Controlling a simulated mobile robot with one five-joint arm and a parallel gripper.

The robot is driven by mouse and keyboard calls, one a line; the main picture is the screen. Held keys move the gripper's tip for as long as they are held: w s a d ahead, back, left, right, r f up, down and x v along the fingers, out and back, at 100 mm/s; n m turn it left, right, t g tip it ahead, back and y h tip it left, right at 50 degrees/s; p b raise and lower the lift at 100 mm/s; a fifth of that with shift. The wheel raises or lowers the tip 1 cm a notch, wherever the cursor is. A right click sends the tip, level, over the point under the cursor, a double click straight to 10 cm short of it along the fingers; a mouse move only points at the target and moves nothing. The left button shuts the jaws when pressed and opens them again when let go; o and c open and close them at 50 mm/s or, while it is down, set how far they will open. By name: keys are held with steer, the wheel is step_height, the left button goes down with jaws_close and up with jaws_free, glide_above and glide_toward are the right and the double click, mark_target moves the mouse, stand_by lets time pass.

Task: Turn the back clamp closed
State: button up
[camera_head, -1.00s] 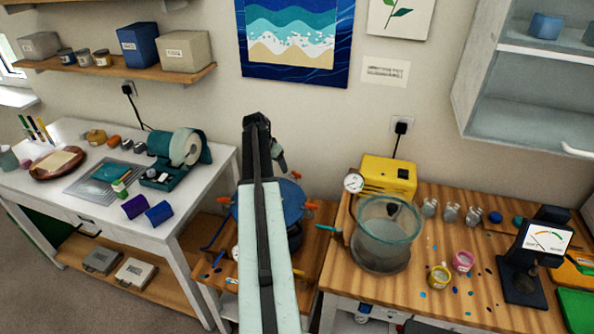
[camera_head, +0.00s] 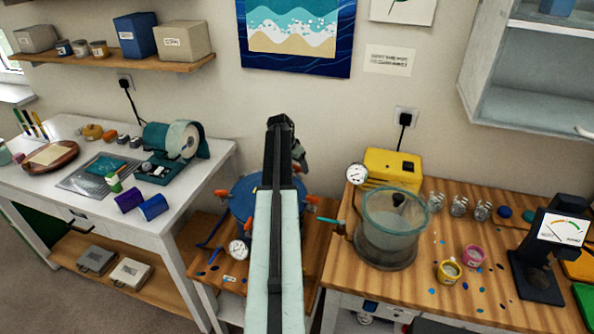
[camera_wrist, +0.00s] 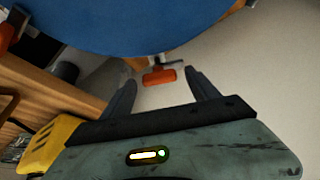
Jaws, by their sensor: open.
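The pot's round blue lid (camera_head: 242,200) shows partly behind my arm in the head view. Orange clamp handles show at its left (camera_head: 222,193) and right (camera_head: 312,199). In the wrist view the blue lid (camera_wrist: 170,22) fills the top. The back clamp's orange handle (camera_wrist: 159,76), on a dark metal bar, hangs at the lid's edge. My gripper (camera_wrist: 160,80) is open, with one finger on each side of this handle and visible gaps; nothing is held. In the head view my arm hides the back clamp and the fingertips.
A yellow pump (camera_head: 392,170) and a clear chamber (camera_head: 391,222) stand on the wooden bench to the right. A pressure gauge (camera_head: 239,249) sits in front of the lid. The wall is close behind the pot. A white table (camera_head: 60,205) stands left.

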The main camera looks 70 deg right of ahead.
steer(key=shift+r, duration=0.1)
steer(key=c, duration=1.2)
steer(key=shift+d, duration=0.2)
steer(key=shift+c, duration=0.8)
steer(key=shift+a, duration=0.2)
steer(key=shift+s+a+n+t, duration=0.1)
steer(key=shift+n+t, duration=0.2)
steer(key=shift+n, duration=0.7)
steer(key=n+t, duration=0.1)
steer(key=n, duration=0.2)
steer(key=n+t, duration=0.1)
steer(key=n, duration=0.2)
steer(key=shift+s+t, duration=0.15)
steer(key=shift+t, duration=0.15)
steer(key=n, duration=0.2)
steer(key=n+t+y, duration=0.1)
steer(key=n, duration=0.2)
steer(key=shift+s+d+n+t+y, duration=0.1)
steer(key=shift+d+n+t+y, duration=0.1)
steer(key=shift+n+t+y, duration=0.1)
steer(key=shift+s+n+t+y, duration=0.1)
steer(key=shift+n+t+y, duration=0.45)
steer(key=shift+n, duration=1.55)
